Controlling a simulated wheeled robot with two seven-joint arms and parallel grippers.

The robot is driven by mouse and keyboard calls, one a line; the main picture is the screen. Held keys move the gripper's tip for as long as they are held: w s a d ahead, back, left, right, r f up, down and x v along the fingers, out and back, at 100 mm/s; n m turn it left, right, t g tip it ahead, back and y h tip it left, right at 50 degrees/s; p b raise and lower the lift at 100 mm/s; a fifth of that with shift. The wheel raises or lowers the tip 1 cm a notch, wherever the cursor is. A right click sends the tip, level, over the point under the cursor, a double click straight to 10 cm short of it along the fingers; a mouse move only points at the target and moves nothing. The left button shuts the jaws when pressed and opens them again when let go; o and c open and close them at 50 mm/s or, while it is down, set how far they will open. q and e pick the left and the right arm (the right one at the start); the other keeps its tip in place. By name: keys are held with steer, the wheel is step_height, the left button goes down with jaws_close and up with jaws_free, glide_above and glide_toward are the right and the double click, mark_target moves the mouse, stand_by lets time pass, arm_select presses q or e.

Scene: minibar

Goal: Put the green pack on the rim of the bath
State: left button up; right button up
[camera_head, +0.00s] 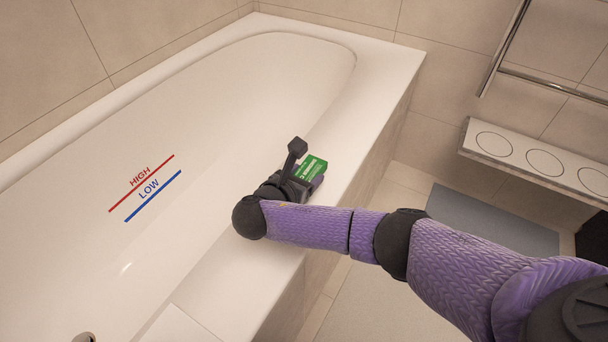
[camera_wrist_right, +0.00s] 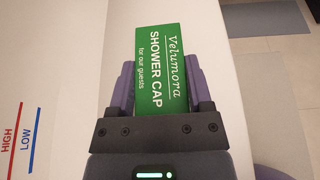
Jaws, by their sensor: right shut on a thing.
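The green pack (camera_head: 311,167) is a small box; in the right wrist view the green pack (camera_wrist_right: 162,70) reads "Velumora SHOWER CAP for our guests". My right gripper (camera_head: 304,178) is shut on it, with purple fingers on both sides of the pack in the wrist view (camera_wrist_right: 160,88). The gripper and pack are over the near rim of the bath (camera_head: 372,92), a broad white ledge. I cannot tell whether the pack touches the rim. My left gripper is not in view.
The bath's basin (camera_head: 220,110) lies left of the gripper, with red HIGH and blue LOW lines on its wall. A white shelf with round outlines (camera_head: 515,150) and a metal rail (camera_head: 545,82) are at the right. Grey mats (camera_head: 490,222) lie on the floor. The rim beyond the pack is clear.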

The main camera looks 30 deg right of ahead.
steer(key=o, duration=1.3)
steer(key=shift+o, duration=0.2)
steer(key=p+v, duration=0.2)
steer(key=r+p+v, duration=0.1)
steer(key=v, duration=0.2)
steer(key=shift+w+r+p, duration=0.1)
steer(key=shift+p, duration=0.25)
steer(key=p+v, duration=0.1)
steer(key=v, duration=0.1)
steer(key=p+v, duration=0.1)
steer(key=v, duration=0.3)
steer(key=shift+s+a+f+p, duration=0.2)
steer(key=shift+a+f+p, duration=0.05)
steer(key=shift+a+p, duration=0.15)
steer(key=shift+s+a+f, duration=0.1)
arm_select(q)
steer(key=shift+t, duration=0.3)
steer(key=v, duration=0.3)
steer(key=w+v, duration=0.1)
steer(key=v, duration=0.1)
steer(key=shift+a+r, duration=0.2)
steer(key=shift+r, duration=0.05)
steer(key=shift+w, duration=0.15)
